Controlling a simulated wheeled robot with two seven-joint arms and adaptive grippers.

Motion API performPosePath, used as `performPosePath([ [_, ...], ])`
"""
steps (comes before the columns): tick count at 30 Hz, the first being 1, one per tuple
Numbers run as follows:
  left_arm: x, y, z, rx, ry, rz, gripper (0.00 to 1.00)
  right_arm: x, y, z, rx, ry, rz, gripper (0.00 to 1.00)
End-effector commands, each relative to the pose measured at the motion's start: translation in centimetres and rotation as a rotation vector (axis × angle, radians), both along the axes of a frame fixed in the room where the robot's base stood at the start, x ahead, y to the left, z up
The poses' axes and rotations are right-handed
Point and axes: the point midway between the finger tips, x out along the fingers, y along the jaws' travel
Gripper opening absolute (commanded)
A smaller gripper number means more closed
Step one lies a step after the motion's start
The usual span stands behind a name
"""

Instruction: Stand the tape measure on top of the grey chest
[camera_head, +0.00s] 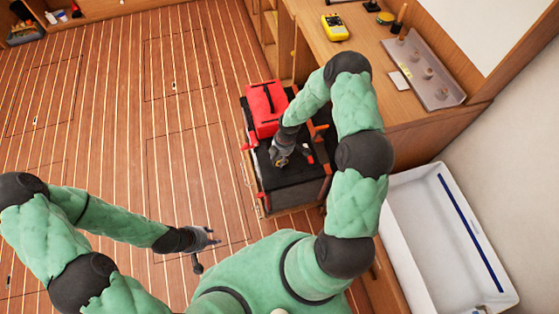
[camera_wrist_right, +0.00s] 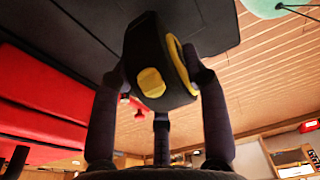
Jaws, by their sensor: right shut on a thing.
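The grey chest (camera_head: 298,192), dark with red latches, stands on the floor beside the wooden counter. My right gripper (camera_head: 280,157) is low over its dark top, next to a red box. In the right wrist view, my right gripper (camera_wrist_right: 160,105) is shut on the black and yellow tape measure (camera_wrist_right: 135,50), held between its fingers. The tape measure is close to the dark chest top (camera_wrist_right: 50,30); I cannot tell whether they touch. In the head view the gripper mostly hides the tape measure. My left gripper (camera_head: 205,250) is open and empty above the floor.
The red box (camera_head: 265,108) takes up the far part of the chest top. The counter (camera_head: 375,60) holds a yellow meter (camera_head: 335,27) and a grey tray (camera_head: 425,70). A white basin (camera_head: 430,235) is at the right. The plank floor at left is clear.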

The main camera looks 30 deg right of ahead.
Motion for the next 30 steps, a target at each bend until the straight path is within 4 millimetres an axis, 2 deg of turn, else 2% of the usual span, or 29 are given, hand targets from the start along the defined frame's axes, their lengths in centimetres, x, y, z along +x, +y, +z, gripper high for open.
performPosePath([
  [4,0.0,0.0,-0.3,0.0,0.0,0.0,0.4,0.6,-0.3,-0.7,0.0,-0.002,-0.001,0.01],
  [11,0.0,0.0,-2.2,0.0,0.0,0.0,0.4,0.6,-0.2,-3.7,0.0,-0.001,0.0,0.01],
  [19,0.0,0.0,-2.0,0.0,0.0,0.0,0.4,0.6,-0.2,-3.6,0.0,-0.002,0.0,0.01],
  [26,0.0,0.0,-2.5,0.0,0.0,0.0,0.4,0.6,-0.2,-4.3,0.0,-0.002,0.0,0.01],
  [27,0.0,0.0,-2.4,0.0,0.0,0.0,0.4,0.6,-0.2,-4.2,0.0,-0.001,0.0,0.56],
  [28,0.0,0.0,-2.4,0.0,0.0,0.0,0.4,0.6,-0.2,-4.2,0.0,-0.001,0.0,0.65],
  [30,0.0,0.0,-2.4,0.0,0.0,0.0,0.4,0.6,-0.2,-4.2,0.0,-0.001,0.0,0.69],
])
